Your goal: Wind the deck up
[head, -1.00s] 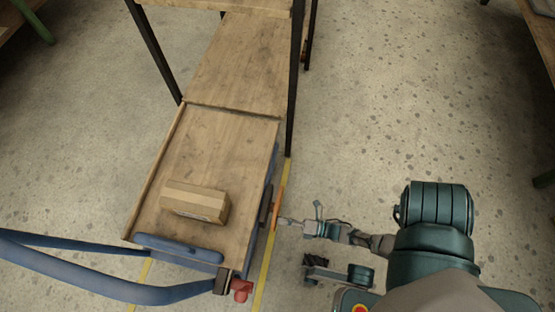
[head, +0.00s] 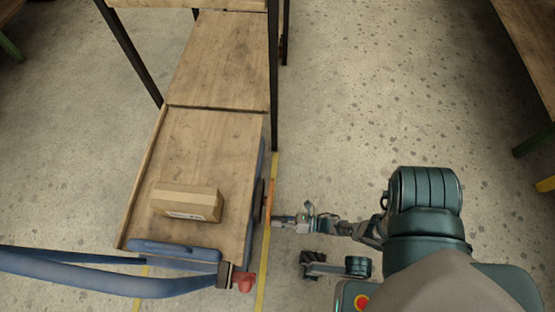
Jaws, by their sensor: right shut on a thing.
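The deck (head: 205,135) is the wooden top of a blue-framed cart, its far edge close to a wooden shelf board. Whether the two are level I cannot tell. A cardboard box (head: 186,202) lies on the deck's near half. An orange crank part (head: 269,200) stands at the deck's right side, next to a dark round hub (head: 259,200). My right gripper (head: 277,219) is at the crank's lower end, shut on what looks like its handle; the fingertips are small and hard to make out. My left gripper is not in view.
The shelf board (head: 222,62) stands beyond the deck, with dark posts. The cart's blue push handle (head: 110,284) crosses the lower left. A red knob (head: 243,282) sits at its near right corner. A yellow line runs beneath. Open floor (head: 385,95) lies right, up to a bench (head: 535,50).

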